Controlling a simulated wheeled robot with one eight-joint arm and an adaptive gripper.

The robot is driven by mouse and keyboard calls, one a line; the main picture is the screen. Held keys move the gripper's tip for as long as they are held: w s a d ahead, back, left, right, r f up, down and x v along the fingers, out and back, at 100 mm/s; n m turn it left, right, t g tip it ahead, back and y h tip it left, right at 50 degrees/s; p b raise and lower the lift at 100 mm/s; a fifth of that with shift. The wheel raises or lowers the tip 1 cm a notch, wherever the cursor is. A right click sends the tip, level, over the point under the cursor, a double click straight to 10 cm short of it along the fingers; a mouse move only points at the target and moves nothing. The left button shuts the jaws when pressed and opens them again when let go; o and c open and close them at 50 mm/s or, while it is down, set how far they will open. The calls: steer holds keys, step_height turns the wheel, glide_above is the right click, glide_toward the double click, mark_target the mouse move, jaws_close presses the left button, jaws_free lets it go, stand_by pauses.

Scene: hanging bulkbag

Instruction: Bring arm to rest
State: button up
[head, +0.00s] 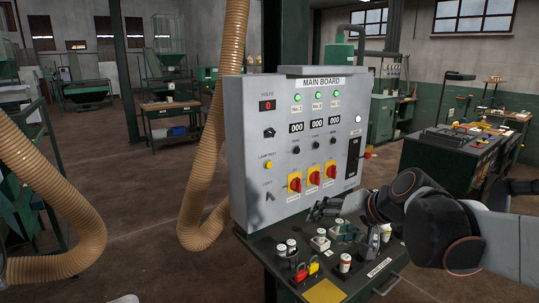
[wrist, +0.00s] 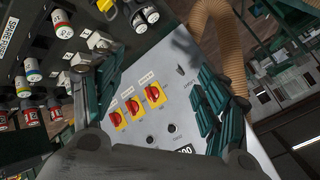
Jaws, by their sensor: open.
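My arm (head: 445,225) reaches in from the right of the head view, bent, with its dark joints in front of the control panel's right side. My gripper (head: 325,209) is small and partly blurred against the panel's lower front, above the console shelf. In the wrist view my gripper (wrist: 158,82) is open, with its two teal-padded fingers spread apart and nothing between them. The grey main board panel (head: 290,130) shows between the fingers, with three red rotary switches (wrist: 134,105) on yellow plates. I cannot tell whether a finger touches anything.
A tan hose (head: 215,120) hangs left of the panel. A green workbench (head: 450,160) stands at right. Open floor (head: 150,240) lies to the left.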

steer(key=s+d+f+n+h, duration=0.2)
steer(key=s+f, duration=0.1)
steer(key=s, duration=0.7)
steer(key=s+d+f+n+g+h, duration=0.1)
steer(key=s+d+f+h, duration=0.2)
steer(key=s, duration=0.8)
steer(key=shift+s+f+n, duration=0.2)
steer(key=shift+s+n, duration=0.05)
steer(key=shift+n, duration=0.15)
steer(key=shift+d, duration=0.1)
